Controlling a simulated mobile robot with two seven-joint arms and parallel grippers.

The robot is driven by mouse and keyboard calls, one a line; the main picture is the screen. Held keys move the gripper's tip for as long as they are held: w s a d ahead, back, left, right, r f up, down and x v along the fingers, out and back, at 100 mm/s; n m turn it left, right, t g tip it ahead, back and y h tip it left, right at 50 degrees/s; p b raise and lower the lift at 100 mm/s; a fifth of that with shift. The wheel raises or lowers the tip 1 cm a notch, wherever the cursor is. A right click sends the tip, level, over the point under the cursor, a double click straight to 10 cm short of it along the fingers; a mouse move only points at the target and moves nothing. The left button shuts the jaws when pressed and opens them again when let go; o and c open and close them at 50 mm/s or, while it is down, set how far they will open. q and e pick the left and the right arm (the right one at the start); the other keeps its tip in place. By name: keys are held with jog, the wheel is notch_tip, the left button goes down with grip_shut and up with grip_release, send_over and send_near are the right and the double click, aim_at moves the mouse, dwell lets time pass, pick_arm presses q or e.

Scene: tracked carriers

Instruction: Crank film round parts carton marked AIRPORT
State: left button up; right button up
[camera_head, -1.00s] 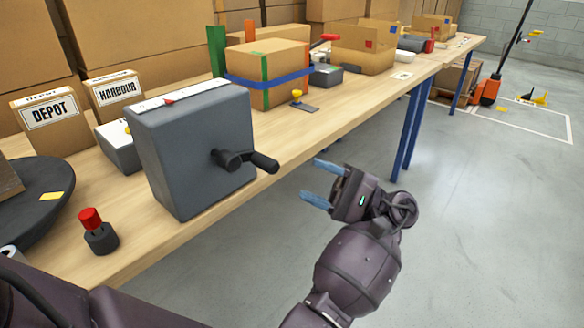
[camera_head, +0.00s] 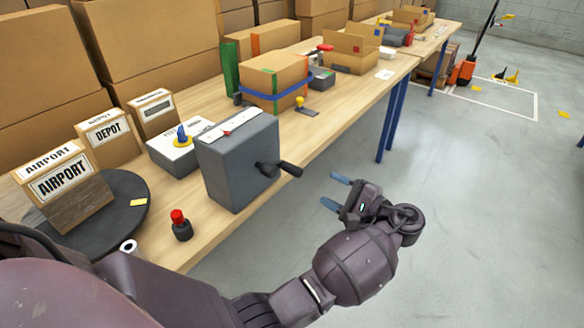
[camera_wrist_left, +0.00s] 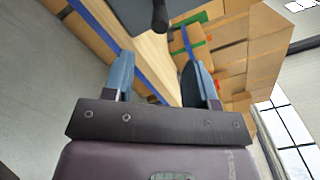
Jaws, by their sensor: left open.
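The parts carton marked AIRPORT (camera_head: 66,190) stands on a dark round turntable (camera_head: 130,187) at the left of the head view. Its lower front is brown and wood-like; I cannot tell whether that is film. A grey crank box (camera_head: 236,163) stands on the bench to its right. Its black crank handle (camera_head: 289,168) sticks out toward the aisle and also shows at the top of the left wrist view (camera_wrist_left: 160,16). My left gripper (camera_head: 335,191) is open and empty, to the right of the handle and apart from it. My right gripper is out of view.
A red button (camera_head: 180,221) stands at the bench's front edge. A DEPOT carton (camera_head: 107,135) and another labelled carton (camera_head: 154,112) stand behind the turntable. A blue-strapped carton (camera_head: 270,80) sits farther along the bench. The grey floor (camera_head: 460,200) right of my arm is clear.

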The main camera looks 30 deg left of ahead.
aim_at(301, 174)
pick_arm(q)
jog(key=a, duration=0.7)
jog(key=w+a, duration=0.1)
jog(key=a, duration=0.3)
jog(key=c, duration=0.9)
jog(key=n, duration=0.1)
jog(key=r+n, duration=0.1)
jog(key=shift+w+d+r+n, duration=0.1)
jog(key=shift+w+r+n, duration=0.05)
jog(key=shift+r+n, duration=0.2)
jog(key=shift+r+n+p, duration=0.3)
jog(key=shift+n+p, duration=0.05)
jog(key=shift+n, duration=0.5)
jog(key=shift+r+n, duration=0.3)
jog(key=shift+n, duration=0.5)
